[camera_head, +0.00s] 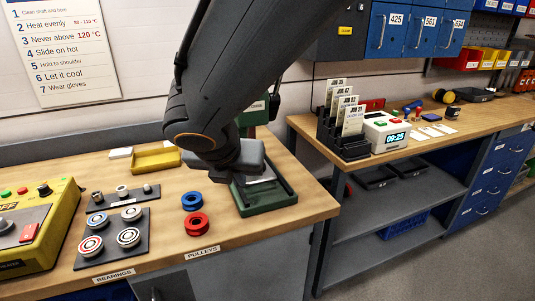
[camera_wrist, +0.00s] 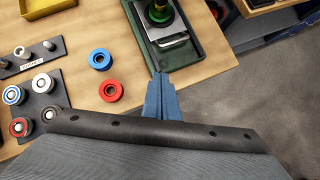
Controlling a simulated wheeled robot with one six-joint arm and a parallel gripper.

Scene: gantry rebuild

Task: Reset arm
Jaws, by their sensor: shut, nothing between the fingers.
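My arm reaches down from the top of the head view, and its wrist is over the right part of the near bench (camera_head: 320,205). My gripper shows in the wrist view (camera_wrist: 160,80) with its blue fingers together and nothing between them. The fingertips appear just in front of the near edge of a green press base (camera_wrist: 195,65). In the head view the press (camera_head: 266,200) is partly hidden behind my wrist. I cannot tell the gripper's exact height above the bench.
Blue (camera_head: 192,201) and red (camera_head: 197,224) pulleys lie left of the press. Bearings sit on a dark plate (camera_head: 113,258). A yellow machine (camera_head: 62,205) stands far left, a yellow tray (camera_head: 157,160) behind. Floor shows at right.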

